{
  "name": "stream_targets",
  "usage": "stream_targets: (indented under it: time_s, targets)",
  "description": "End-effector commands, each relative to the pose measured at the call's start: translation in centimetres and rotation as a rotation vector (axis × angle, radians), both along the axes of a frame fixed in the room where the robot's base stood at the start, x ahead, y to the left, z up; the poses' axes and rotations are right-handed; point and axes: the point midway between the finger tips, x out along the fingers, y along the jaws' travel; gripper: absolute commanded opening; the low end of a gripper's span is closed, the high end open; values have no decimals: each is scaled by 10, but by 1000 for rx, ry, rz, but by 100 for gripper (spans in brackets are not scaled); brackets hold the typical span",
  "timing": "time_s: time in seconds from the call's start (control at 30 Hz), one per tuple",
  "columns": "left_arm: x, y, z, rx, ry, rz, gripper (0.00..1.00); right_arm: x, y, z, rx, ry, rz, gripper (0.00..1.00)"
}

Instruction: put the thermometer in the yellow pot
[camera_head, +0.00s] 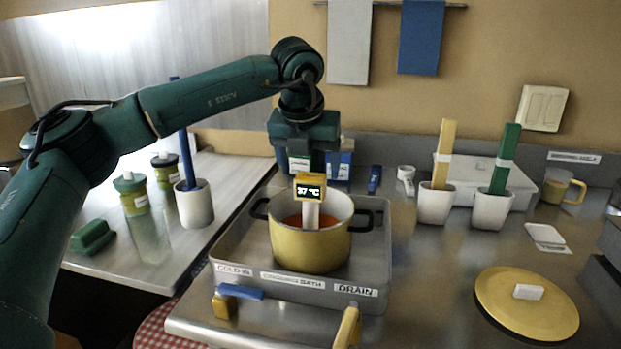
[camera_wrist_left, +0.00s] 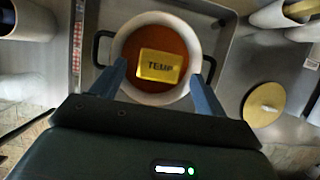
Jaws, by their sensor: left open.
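The thermometer (camera_head: 311,192) has a yellow head reading 37 °C and a pale stem. It stands upright inside the yellow pot (camera_head: 312,249), its lower end hidden by the near rim. In the left wrist view its yellow top (camera_wrist_left: 161,66), marked TEMP, shows over the red-orange liquid within the pot's pale rim (camera_wrist_left: 166,18). My left gripper (camera_head: 305,166) is above the thermometer, pointing down. In the wrist view its fingers (camera_wrist_left: 158,82) are apart, one on each side of the yellow top, with clear gaps. My right gripper is in neither view.
The pot sits in a grey metal tray (camera_head: 376,240) marked DRAIN. A yellow lid (camera_head: 526,305) lies at right. White holders (camera_head: 436,203) with upright paddles stand behind. Bottles (camera_head: 148,225) and a white cup (camera_head: 194,207) stand at left.

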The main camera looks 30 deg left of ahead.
Motion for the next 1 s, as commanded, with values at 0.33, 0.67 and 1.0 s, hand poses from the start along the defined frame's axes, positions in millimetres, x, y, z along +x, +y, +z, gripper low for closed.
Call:
stream_targets:
  time_s: [0.33, 0.67, 1.0]
  targets:
    - [-24, -7, 61, 1, -1, -1, 74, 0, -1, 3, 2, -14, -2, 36]
    - [-29, -8, 72, 0, 1, -1, 74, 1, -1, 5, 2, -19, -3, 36]
    - [-29, -8, 71, 0, 1, -1, 74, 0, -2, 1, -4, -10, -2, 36]
